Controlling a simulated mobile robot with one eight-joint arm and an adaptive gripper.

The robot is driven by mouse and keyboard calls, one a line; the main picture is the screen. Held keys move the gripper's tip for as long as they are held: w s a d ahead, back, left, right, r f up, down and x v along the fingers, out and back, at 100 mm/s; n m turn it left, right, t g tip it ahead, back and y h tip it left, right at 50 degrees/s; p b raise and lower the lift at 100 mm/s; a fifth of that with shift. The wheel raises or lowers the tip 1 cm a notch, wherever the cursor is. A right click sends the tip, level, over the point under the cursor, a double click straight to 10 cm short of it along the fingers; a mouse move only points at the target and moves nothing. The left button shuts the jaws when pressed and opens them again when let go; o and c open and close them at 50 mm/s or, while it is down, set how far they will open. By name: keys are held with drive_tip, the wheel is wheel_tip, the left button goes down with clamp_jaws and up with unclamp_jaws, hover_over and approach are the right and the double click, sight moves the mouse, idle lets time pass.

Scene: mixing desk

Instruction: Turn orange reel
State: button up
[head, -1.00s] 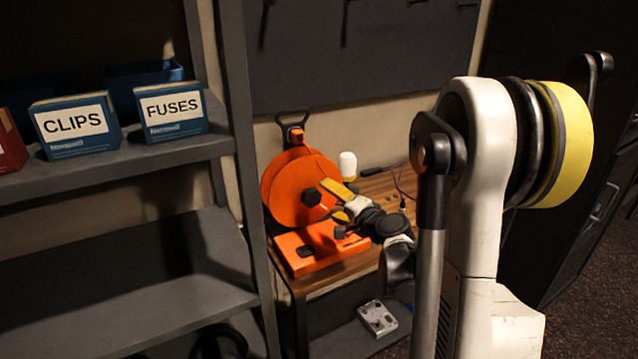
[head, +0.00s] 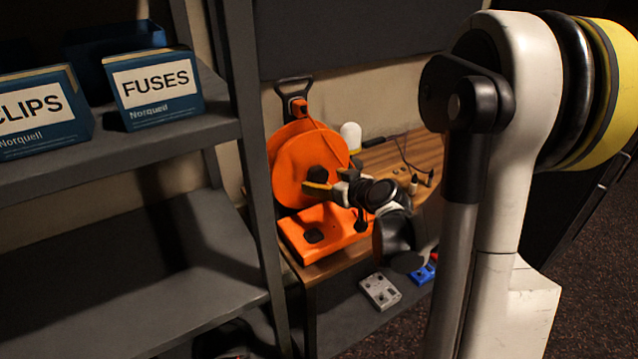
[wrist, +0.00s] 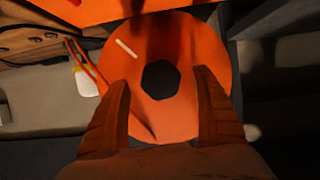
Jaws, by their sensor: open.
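The orange reel (head: 296,165) stands upright on an orange base (head: 309,234) on a wooden desk, with a black carrying handle (head: 293,88) above it. My gripper (head: 322,188) is in front of the reel's face, near its black hub (head: 318,174). In the wrist view the reel (wrist: 195,65) fills the middle. Its dark hub (wrist: 160,81) lies ahead of and between the two fingers of my gripper (wrist: 163,88), which are spread apart with nothing held. I cannot tell whether a fingertip touches the reel.
Grey shelving (head: 247,150) stands close on the left, with a "FUSES" box (head: 155,91) and a "CLIPS" box (head: 40,112). A white rounded object (head: 351,135) and cables are behind the reel on the desk (head: 425,152). Grey (head: 380,291) and blue (head: 424,274) boxes sit on a lower shelf.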

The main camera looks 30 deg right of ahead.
sight(320, 179)
drive_tip(key=shift+b+x, duration=0.3)
drive_tip(key=shift+x, duration=1.3)
drive_tip(key=c, duration=1.4)
